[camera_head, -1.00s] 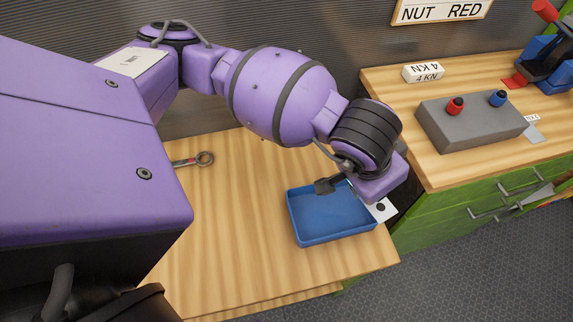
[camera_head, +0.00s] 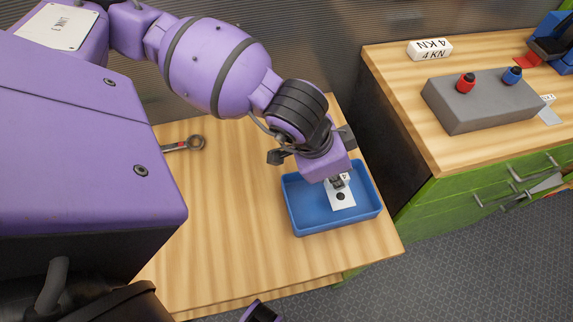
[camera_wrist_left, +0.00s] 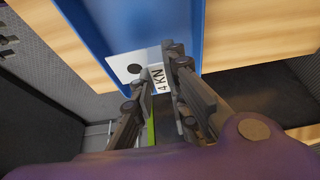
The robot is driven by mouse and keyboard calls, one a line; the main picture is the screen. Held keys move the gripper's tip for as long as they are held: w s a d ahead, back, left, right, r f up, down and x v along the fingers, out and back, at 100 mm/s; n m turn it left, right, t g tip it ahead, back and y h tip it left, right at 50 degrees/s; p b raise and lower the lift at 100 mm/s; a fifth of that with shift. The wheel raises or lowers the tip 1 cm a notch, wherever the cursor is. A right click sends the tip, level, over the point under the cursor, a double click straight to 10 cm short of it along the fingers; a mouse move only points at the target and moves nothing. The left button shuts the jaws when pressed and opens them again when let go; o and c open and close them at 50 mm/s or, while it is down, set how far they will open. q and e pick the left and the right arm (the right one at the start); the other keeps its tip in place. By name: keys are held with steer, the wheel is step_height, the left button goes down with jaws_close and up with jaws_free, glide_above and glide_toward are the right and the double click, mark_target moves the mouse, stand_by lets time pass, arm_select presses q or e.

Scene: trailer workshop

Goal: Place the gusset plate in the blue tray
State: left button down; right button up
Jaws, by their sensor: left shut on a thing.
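The gusset plate (camera_head: 343,200) is a white plate with a black round hole and a "4 KN" label. My left gripper (camera_head: 337,183) is shut on its labelled end and points down over the blue tray (camera_head: 299,217). In the head view the plate lies within the tray's outline; I cannot tell whether it touches the floor. In the left wrist view the plate (camera_wrist_left: 132,67) juts out from between the fingers (camera_wrist_left: 155,88), with the blue tray (camera_wrist_left: 118,22) behind it.
On the bench at right are a grey box (camera_head: 480,103) with red and blue knobs and a white "4 KN" block (camera_head: 430,49). A dark gap separates the benches.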

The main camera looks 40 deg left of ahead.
arm_select(q)
steer(key=shift+a+f, duration=0.7)
steer(key=shift+f, duration=0.15)
steer(key=shift+a+f, duration=0.2)
steer(key=shift+f, duration=1.55)
steer(key=shift+f, duration=0.1)
steer(key=shift+f+b, duration=0.15)
steer(key=shift+b, duration=0.15)
steer(key=c, duration=1.7)
jaws_free()
steer(key=shift+c, duration=0.2)
steer(key=shift+r, duration=0.2)
steer(key=shift+a+r, duration=0.1)
steer(key=shift+r, duration=0.2)
steer(key=p+v, duration=0.4)
steer(key=v, duration=0.7)
steer(key=shift+s+r, duration=0.15)
steer(key=shift+s, duration=0.1)
